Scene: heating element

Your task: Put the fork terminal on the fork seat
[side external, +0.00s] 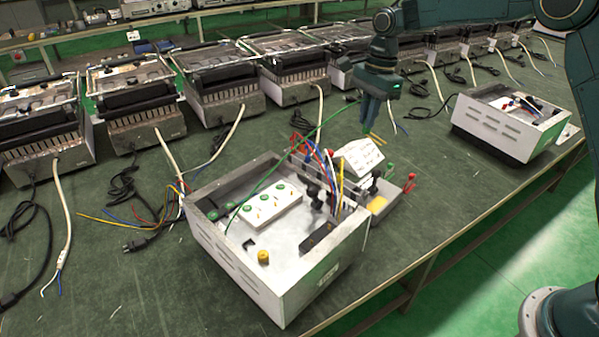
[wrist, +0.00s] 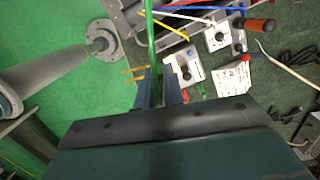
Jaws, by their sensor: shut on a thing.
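My gripper (side external: 368,126) is above the bench, behind and right of the open metal box (side external: 283,283). It is shut on the end of a green wire, where the fork terminal would be; the fingers hide the terminal. The green wire (side external: 322,124) runs down left into the box. In the wrist view the gripper (wrist: 159,80) has the green wire (wrist: 150,38) between its fingers. A white block (side external: 269,211) with green round parts and brass pins sits in the box. I cannot tell which part is the fork seat.
Red, blue and yellow wires rise from the box. Another open box (side external: 510,127) is at the right. Several heater units line the back.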

